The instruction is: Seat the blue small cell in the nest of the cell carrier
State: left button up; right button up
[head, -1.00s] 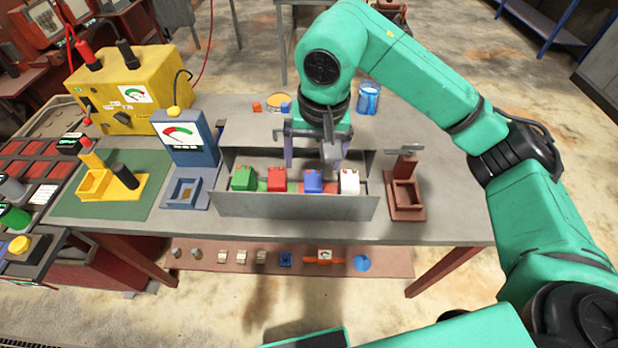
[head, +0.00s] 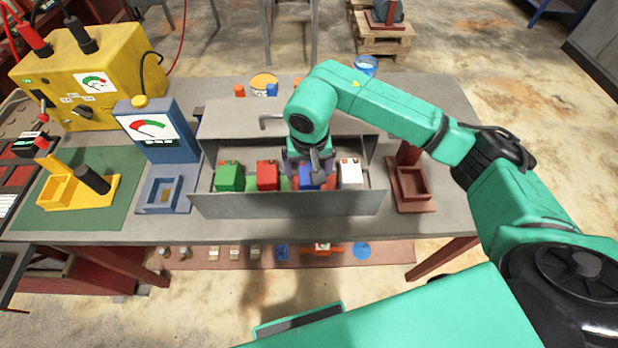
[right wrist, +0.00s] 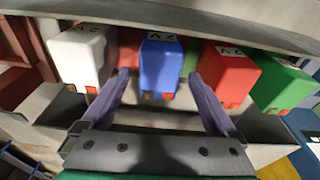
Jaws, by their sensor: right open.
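The blue small cell (head: 311,180) stands in a grey open-topped trough, between a red cell (head: 267,176) and a white cell (head: 350,173). My right gripper (head: 309,172) is open above it and partly hides it. In the right wrist view the blue cell (right wrist: 161,62) shows between the two spread fingers; contact cannot be told. Empty square nests show on a yellow holder (head: 57,188) with a black handle at left, a blue meter stand (head: 160,191), and a brown-red fixture (head: 411,184) at right; which is the cell carrier is unclear. My left gripper is not in view.
A green cell (head: 229,177) stands at the trough's left end. The grey trough's front wall (head: 285,205) rises in front of the cells. A yellow meter box (head: 95,75) stands at back left. Grey tabletop is clear at the right edge.

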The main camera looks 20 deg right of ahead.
jog(key=f+p, duration=0.1)
jog(key=f, duration=0.3)
jog(key=shift+w+d+p, duration=0.1)
jog(key=shift+w+p, duration=0.1)
jog(key=shift+p, duration=0.15)
jog(key=shift+f, duration=0.2)
grip_shut()
jog(key=shift+w+r, duration=0.1)
